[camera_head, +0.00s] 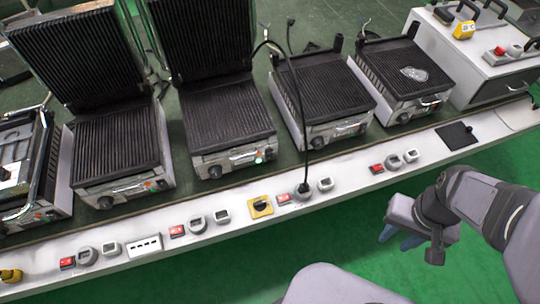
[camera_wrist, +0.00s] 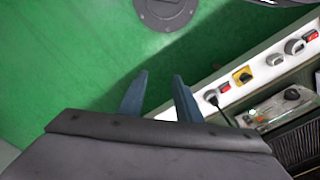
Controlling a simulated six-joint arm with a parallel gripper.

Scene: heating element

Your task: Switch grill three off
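Several contact grills stand in a row. Two in the left half, a grill (camera_head: 115,145) and a grill (camera_head: 228,108), have raised lids; the latter shows a green light (camera_head: 258,158) on its front. Red switches (camera_head: 67,263), (camera_head: 177,231), (camera_head: 283,199) and (camera_head: 376,168) sit along the white front ledge. A yellow plate with a black knob (camera_head: 260,207) is beside one; it also shows in the wrist view (camera_wrist: 243,76). I cannot tell which grill is number three. My gripper (camera_head: 399,240) hangs in front of the ledge, empty, its blue fingers (camera_wrist: 160,88) apart, touching nothing.
A black cable (camera_head: 297,90) runs down to a plug (camera_head: 304,188) in a ledge socket. Grey round sockets and square boxes stand beside the switches. A white cabinet (camera_head: 490,80) is at the right. Green floor (camera_head: 200,275) in front of the ledge is clear.

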